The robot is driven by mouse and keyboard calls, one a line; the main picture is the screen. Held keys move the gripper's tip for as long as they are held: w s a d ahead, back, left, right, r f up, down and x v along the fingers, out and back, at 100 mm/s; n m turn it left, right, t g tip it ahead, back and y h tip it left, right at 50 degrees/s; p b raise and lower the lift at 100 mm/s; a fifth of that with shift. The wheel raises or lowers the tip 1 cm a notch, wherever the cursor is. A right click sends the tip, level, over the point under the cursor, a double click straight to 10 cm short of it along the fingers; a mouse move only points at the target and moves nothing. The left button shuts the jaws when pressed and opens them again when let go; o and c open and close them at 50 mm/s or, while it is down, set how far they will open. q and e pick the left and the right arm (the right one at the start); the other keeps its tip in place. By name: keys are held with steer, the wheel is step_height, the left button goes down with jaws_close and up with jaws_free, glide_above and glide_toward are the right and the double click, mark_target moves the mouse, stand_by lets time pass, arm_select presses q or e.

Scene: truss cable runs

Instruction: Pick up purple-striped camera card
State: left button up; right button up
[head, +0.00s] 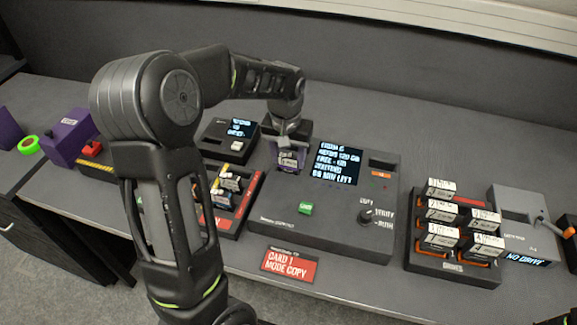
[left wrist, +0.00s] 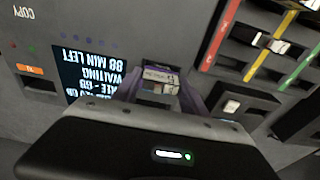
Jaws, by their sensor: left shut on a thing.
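My left gripper (head: 287,146) reaches down over the left end of the large dark copy unit (head: 320,225). It is shut on a small card (head: 288,160) with a pale label and a purple edge. In the left wrist view the card (left wrist: 160,80) shows between the fingertips, with purple surfaces on both sides. The card is at a purple-framed place on the unit; I cannot tell whether it is still seated or lifted clear. The jaws hide part of it. My right gripper is not in view.
A rack with coloured stripes (head: 241,205) holding cards stands left of the copy unit. A small screen box (head: 228,138) is behind it. A drive rack (head: 450,265) and grey box (head: 520,210) stand right. A red sign (head: 290,264) lies in front.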

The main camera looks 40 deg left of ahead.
arm_select(q)
steer(key=c, duration=0.8)
step_height(320, 180, up, 10)
steer(key=shift+b, duration=0.4)
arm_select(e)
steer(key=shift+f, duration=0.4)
